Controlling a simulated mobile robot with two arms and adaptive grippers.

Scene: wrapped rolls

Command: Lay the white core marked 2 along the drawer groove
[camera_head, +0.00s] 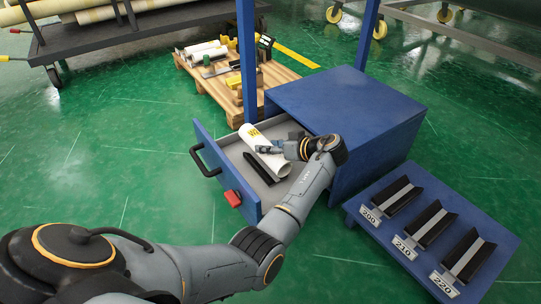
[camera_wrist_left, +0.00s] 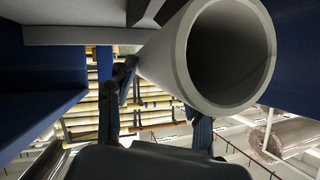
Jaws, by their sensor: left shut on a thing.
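The white core (camera_head: 262,150) is a hollow tube with yellow marking near its far end; I cannot read the marking clearly. It is tilted over the open drawer (camera_head: 236,155). A black groove piece (camera_head: 258,168) lies in the drawer, beside and below the core in the head view. My left gripper (camera_head: 282,149) is shut on the core from the right. In the left wrist view the open end of the core (camera_wrist_left: 178,62) shows large above the fingers. I cannot tell whether the core touches the drawer. My right gripper is out of view.
The blue cabinet (camera_head: 345,105) stands right of the drawer. A blue rack (camera_head: 375,225) with black cradles marked 200, 210 and 220 is at the lower right. A wooden pallet (camera_head: 205,82) with rolls and tools lies behind. Green floor is free to the left.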

